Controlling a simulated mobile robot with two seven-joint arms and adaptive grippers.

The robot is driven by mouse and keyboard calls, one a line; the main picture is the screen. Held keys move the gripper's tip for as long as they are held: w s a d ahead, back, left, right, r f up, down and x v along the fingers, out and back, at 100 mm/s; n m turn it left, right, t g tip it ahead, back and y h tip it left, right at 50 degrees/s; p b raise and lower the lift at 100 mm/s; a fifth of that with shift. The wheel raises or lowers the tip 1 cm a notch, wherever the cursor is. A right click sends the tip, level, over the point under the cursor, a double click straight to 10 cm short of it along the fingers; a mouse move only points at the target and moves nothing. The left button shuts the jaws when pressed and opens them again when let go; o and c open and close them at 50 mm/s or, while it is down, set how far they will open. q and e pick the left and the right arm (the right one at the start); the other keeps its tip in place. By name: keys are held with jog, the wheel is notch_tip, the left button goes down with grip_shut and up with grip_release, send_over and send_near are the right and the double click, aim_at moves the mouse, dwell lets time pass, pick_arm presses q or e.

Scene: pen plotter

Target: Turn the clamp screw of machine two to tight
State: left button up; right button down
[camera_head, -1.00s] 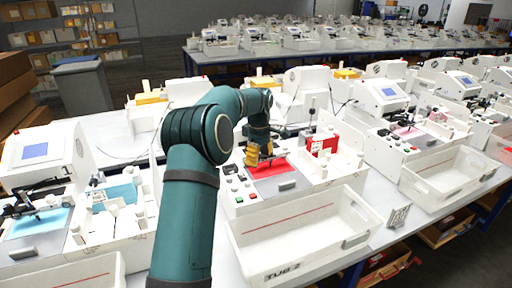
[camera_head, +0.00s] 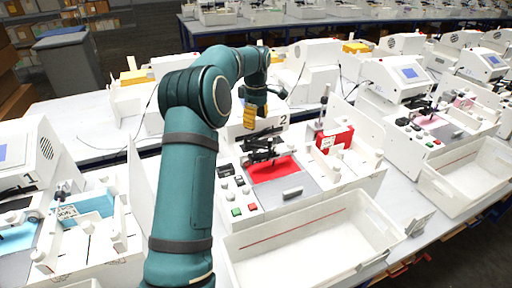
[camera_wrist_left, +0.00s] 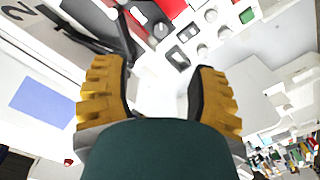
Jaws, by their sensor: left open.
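Machine two (camera_head: 275,123), a white plotter marked "2", stands in the middle of the head view with a red sheet (camera_head: 274,170) on its bed. Its black pen carriage (camera_head: 262,146) sits at the back edge of the sheet. I cannot make out the clamp screw for certain. My left gripper (camera_head: 249,118), with yellow fingers, is above the back of machine two, behind the carriage in the picture. In the left wrist view its fingers (camera_wrist_left: 163,78) are apart with nothing between them. There the dark carriage arm (camera_wrist_left: 97,32) lies close to the left finger. My right gripper is not in view.
Machine two has buttons and knobs (camera_head: 236,190) left of its bed and a red box (camera_head: 335,140) at its right. A white tub (camera_head: 310,240) stands in front. Other plotters stand on both sides, one with a blue sheet (camera_head: 95,207) at left.

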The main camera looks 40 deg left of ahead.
aim_at(256, 152)
pick_arm(q)
notch_tip(256, 152, down, 14)
jog(key=shift+r, duration=0.2)
dwell(0.4)
grip_shut()
